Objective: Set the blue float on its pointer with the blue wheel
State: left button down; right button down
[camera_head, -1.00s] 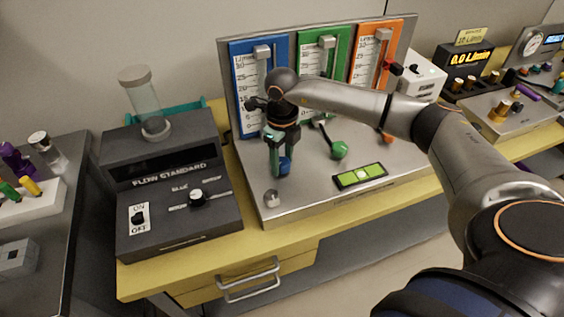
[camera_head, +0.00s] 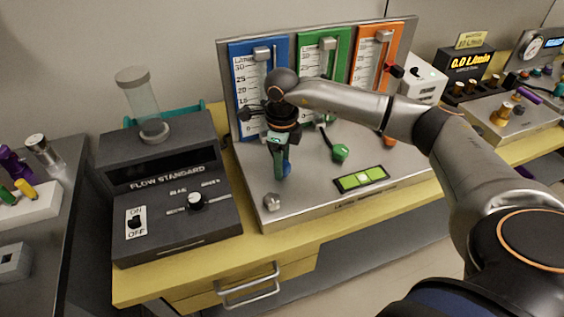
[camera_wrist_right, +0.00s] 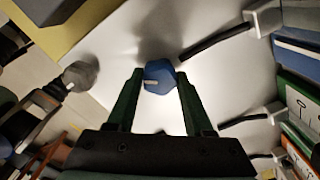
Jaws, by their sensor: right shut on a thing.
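My right gripper (camera_head: 280,160) points down in front of the blue flow panel (camera_head: 246,66). In the right wrist view its two fingers (camera_wrist_right: 160,88) are shut on the blue wheel (camera_wrist_right: 158,73), which has a pale mark on its face. In the head view the wheel (camera_head: 286,168) shows only partly between the fingers. The blue panel has a printed L/min scale and a clear tube, with a grey block near its top. My wrist hides the lower part of the tube, and I cannot make out the blue float or its pointer. My left gripper is not in view.
Green (camera_head: 323,62) and orange (camera_head: 376,58) panels stand to the right, with a green wheel (camera_head: 340,152) below. The flow standard box (camera_head: 165,190) stands close on the left.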

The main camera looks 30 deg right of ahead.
jog(key=shift+c, duration=1.4)
grip_release()
notch_tip(320, 180, up, 13)
jog(key=shift+f, duration=0.2)
jog(key=shift+s+f, duration=0.1)
